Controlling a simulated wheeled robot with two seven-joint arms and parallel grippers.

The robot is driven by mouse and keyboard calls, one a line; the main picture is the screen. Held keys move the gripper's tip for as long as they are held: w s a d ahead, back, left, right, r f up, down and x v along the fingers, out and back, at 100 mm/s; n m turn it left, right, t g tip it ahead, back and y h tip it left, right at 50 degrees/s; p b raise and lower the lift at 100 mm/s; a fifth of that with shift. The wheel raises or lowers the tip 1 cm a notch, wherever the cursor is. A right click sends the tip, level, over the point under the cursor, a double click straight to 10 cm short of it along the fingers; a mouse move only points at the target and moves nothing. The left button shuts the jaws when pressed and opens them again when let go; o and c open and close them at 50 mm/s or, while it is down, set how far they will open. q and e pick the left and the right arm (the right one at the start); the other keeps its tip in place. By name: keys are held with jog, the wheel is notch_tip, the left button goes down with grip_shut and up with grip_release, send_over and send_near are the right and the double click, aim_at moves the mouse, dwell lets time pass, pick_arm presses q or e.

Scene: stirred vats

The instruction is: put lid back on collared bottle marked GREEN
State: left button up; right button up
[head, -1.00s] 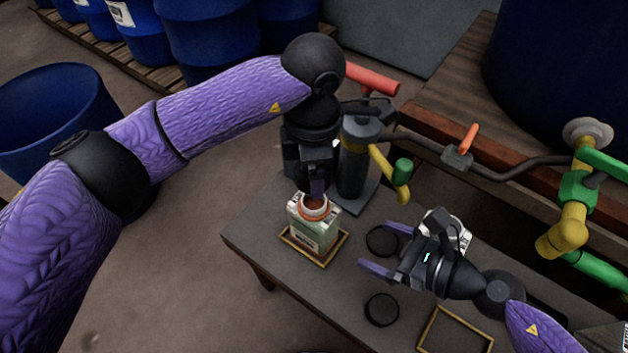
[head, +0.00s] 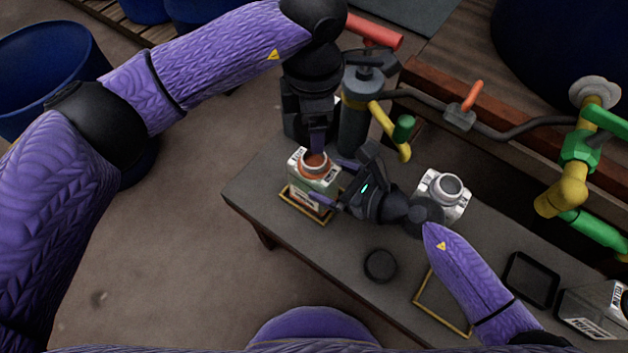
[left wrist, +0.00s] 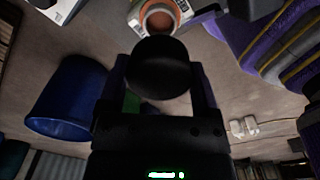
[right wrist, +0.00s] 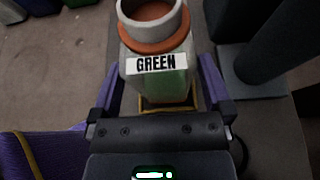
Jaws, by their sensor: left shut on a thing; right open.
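The collared bottle marked GREEN (right wrist: 157,65) has a pale green body, an orange collar and an open neck. It stands upright at the table's left end in the head view (head: 313,185). My left gripper (left wrist: 158,88) is shut on a round black lid (left wrist: 158,62). It points down close to the bottle's neck; in the left wrist view the lid is apart from the orange-rimmed mouth. My right gripper (head: 334,181) is open, its fingers reaching along both sides of the bottle body. I cannot tell whether they touch it.
A second open bottle (head: 443,194) stands to the right. A loose black lid (head: 380,265), a gold frame (head: 418,300) and a black tray (head: 532,280) are on the table. A grey cylinder (head: 352,128) stands behind the bottle, near yellow and green pipework (head: 563,192).

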aim_at(315, 158)
jog(key=shift+x, duration=1)
grip_shut()
pick_arm(q)
jog(key=shift+f, duration=2.5)
